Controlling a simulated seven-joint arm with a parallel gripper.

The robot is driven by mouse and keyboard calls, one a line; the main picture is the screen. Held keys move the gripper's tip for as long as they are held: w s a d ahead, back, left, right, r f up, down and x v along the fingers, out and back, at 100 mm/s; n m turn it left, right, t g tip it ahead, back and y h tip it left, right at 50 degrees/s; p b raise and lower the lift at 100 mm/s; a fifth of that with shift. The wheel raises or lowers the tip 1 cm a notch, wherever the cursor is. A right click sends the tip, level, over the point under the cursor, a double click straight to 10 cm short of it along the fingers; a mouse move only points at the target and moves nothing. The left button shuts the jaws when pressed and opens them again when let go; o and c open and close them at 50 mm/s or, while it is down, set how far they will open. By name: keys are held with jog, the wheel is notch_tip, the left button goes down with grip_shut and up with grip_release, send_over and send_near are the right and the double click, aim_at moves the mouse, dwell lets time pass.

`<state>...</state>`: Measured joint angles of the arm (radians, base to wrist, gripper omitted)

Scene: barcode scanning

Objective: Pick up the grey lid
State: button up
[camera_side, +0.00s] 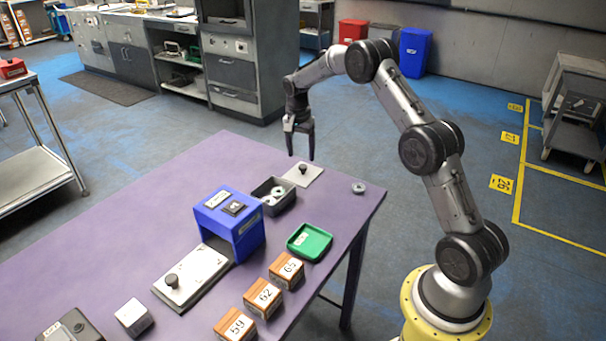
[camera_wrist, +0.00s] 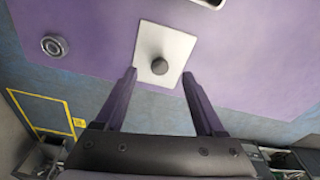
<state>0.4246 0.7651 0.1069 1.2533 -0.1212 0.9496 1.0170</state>
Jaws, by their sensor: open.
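The grey lid (camera_side: 311,173) is a flat, pale square plate with a dark round knob (camera_side: 303,169). It lies on the purple table near the far edge, beside a small open dark box. In the wrist view the lid (camera_wrist: 178,46) lies ahead of my fingers, with its knob (camera_wrist: 159,66) between the fingertips in the picture. My gripper (camera_side: 301,156) points down above the lid, open and empty, and looks apart from it. The wrist view shows both fingers of my gripper (camera_wrist: 158,74) spread on either side of the knob.
The dark box (camera_side: 286,206) holds pale ring-like parts. A metal ring (camera_side: 358,188) lies right of the lid. A blue scanner housing (camera_side: 212,227), a knobbed plate (camera_side: 205,268), a green tray (camera_side: 324,248) and numbered wooden blocks (camera_side: 286,270) stand nearer. The table (camera_side: 130,225) is clear at left.

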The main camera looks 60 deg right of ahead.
aim_at(303, 166)
jog(key=shift+w+d+f, duration=0.1)
jog(key=shift+d+f, duration=0.15)
jog(key=shift+f, duration=0.6)
jog(key=shift+d+f, duration=0.3)
jog(key=shift+f, duration=0.6)
jog(key=shift+w+d+f, duration=0.1)
jog(key=shift+d+f, duration=0.15)
jog(key=shift+f, duration=0.6)
jog(key=shift+c, duration=0.2)
grip_shut()
